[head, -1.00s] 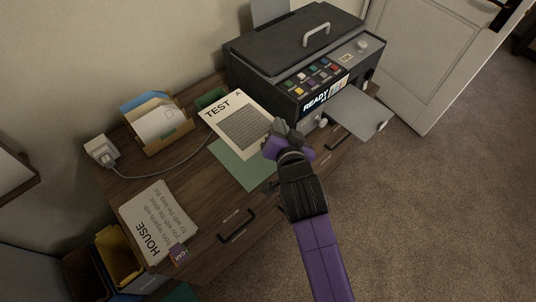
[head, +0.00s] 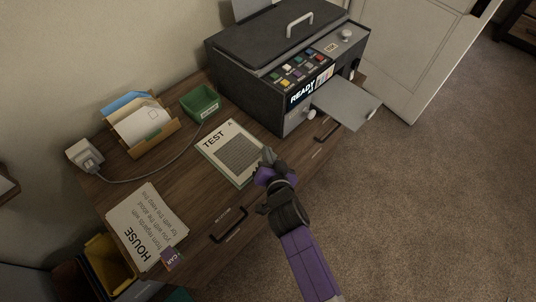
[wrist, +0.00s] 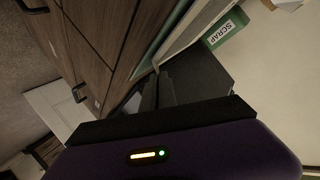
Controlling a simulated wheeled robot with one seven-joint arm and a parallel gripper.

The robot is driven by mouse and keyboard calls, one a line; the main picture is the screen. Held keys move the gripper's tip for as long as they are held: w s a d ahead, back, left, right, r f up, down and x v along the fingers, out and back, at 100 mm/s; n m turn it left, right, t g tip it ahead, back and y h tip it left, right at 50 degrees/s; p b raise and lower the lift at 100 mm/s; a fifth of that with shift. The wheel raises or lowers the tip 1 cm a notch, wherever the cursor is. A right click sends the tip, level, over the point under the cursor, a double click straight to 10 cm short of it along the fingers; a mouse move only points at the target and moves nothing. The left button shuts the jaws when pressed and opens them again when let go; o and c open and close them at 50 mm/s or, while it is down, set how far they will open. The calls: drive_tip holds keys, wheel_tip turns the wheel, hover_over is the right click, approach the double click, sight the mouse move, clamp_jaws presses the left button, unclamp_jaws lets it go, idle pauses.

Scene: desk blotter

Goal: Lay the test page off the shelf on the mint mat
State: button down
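The test page (head: 232,150), a white sheet with TEST and a grey text block, is over the mint mat (head: 207,163) and covers nearly all of it. A thin mint strip shows along its left side. My gripper (head: 267,158) is shut on the page's right edge, near the desk front. In the wrist view the dark fingers (wrist: 166,88) meet the pale page edge (wrist: 190,30), with the mint mat (wrist: 160,37) alongside. The page is low and looks nearly flat; I cannot tell if it fully touches the mat.
A dark printer (head: 285,65) with an extended grey shelf (head: 345,103) stands at the back right. A green scrap tray (head: 200,103), an envelope holder (head: 143,125), a charger (head: 84,155) with its cable, and the HOUSE page (head: 145,225) share the desk.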

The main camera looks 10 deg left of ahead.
drive_tip(key=shift+f, duration=0.25)
drive_tip(key=c, duration=1.7)
unclamp_jaws()
drive_tip(key=shift+r, duration=0.1)
drive_tip(key=shift+r, duration=0.15)
drive_tip(key=v, duration=1.2)
drive_tip(key=s+d+n+h, duration=0.1)
drive_tip(key=s+d, duration=1.2)
drive_tip(key=s, duration=0.3)
drive_tip(key=s+d+r+h, duration=0.1)
drive_tip(key=s+d+r, duration=0.3)
drive_tip(key=s+r, duration=0.3)
drive_tip(key=s+d+r+n+t+h, duration=0.1)
drive_tip(key=s+d+r+h, duration=0.1)
drive_tip(key=s+d+r, duration=0.2)
drive_tip(key=s+r, duration=0.3)
drive_tip(key=shift+s+d+r, duration=0.2)
drive_tip(key=shift+s, duration=0.15)
